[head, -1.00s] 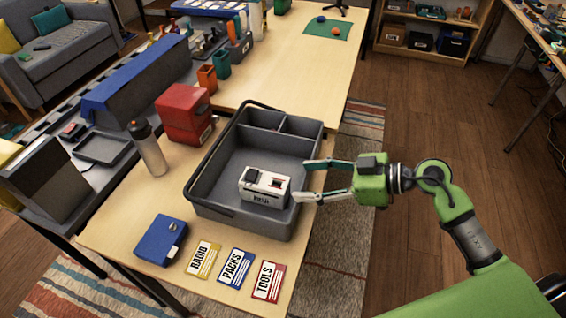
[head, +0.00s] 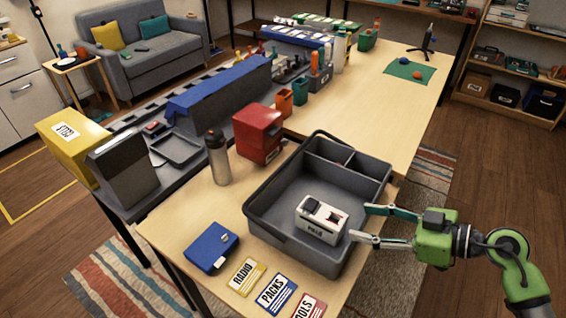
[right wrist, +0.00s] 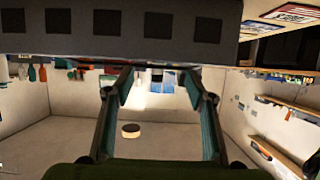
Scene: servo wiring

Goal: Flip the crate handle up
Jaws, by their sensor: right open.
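The grey crate (head: 262,222) stands on the wooden table, with one large compartment and two small ones at the back. A dark bar, which looks like its handle (head: 283,168), runs along the left rim and lies low. A white box-shaped device (head: 322,219) with a printed label sits in the large compartment. My right gripper (head: 360,222) is open and empty, with its fingertips at the crate's right rim; I cannot tell if they touch. In the right wrist view its two fingers (right wrist: 160,92) are spread apart. My left gripper is out of view.
A red box (head: 257,132) and a grey bottle (head: 217,157) stand left of the crate. A blue box (head: 211,247) and label cards (head: 276,294) lie in front. The table behind the crate is largely clear up to a green mat (head: 409,71).

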